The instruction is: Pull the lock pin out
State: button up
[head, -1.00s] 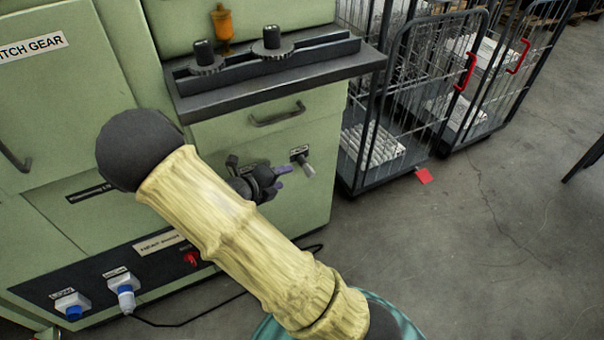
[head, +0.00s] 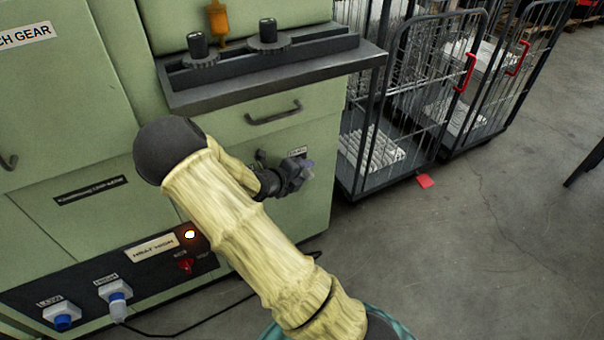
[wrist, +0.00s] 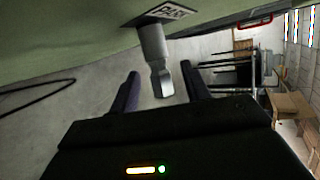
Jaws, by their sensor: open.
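The lock pin (wrist: 153,50) is a grey metal pin with a flattened end. It sticks out of the green cabinet panel beside a small label plate (wrist: 170,12) in the wrist view. My gripper (wrist: 160,76) is open, with its two dark fingers on either side of the pin's free end. A gap shows between the pin and each finger. In the head view my gripper (head: 303,170) is at the right of the cabinet front, just below the drawer, and it hides most or all of the pin.
The green cabinet (head: 95,150) has a drawer handle (head: 273,114) above my gripper and a dark ledge (head: 280,80) over that. Wire cages (head: 405,110) stand to the right. Plugs (head: 116,294) and a cable are low left. Grey floor lies open at right.

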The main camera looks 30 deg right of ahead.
jog(key=shift+c, duration=0.2)
grip_shut()
jog(key=s+b, duration=0.4)
jog(key=s, duration=0.2)
jog(key=shift+s, duration=0.2)
dwell(1.8)
jog(key=shift+b, duration=0.3)
